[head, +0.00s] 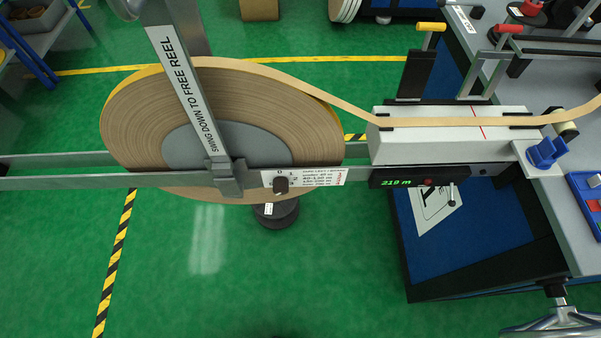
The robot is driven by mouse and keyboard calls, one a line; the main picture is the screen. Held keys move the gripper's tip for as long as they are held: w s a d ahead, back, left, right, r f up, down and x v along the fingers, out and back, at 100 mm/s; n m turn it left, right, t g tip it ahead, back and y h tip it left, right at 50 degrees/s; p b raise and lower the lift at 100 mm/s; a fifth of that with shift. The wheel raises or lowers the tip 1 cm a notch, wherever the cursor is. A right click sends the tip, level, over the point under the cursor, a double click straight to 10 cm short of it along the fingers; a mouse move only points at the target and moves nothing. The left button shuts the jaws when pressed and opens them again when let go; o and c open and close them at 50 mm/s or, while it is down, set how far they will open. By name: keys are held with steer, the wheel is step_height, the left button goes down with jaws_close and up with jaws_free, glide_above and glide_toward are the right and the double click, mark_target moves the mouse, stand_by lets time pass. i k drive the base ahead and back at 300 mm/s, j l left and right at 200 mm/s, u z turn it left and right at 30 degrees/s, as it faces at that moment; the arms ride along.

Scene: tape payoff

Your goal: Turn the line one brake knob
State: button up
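A small dark brake knob (280,185) sits on the grey rail in front of the reel, at the left end of a white label plate (318,177). The digits 0, 1 and 2 stand around the knob. I cannot tell for sure which digit it points to. The plate's small lines of text are too fine to read surely. Behind the rail hangs a large reel of tan tape (135,125) with a grey core. My gripper is not in view.
The tape runs right over a white splice block (455,145). A display (395,183) reads 219 m. Green floor (200,285) lies clear in front.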

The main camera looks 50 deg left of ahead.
mark_target(280, 184)
steer(key=u, duration=1.25)
steer(key=k+l, duration=0.75)
steer(key=l, duration=0.2)
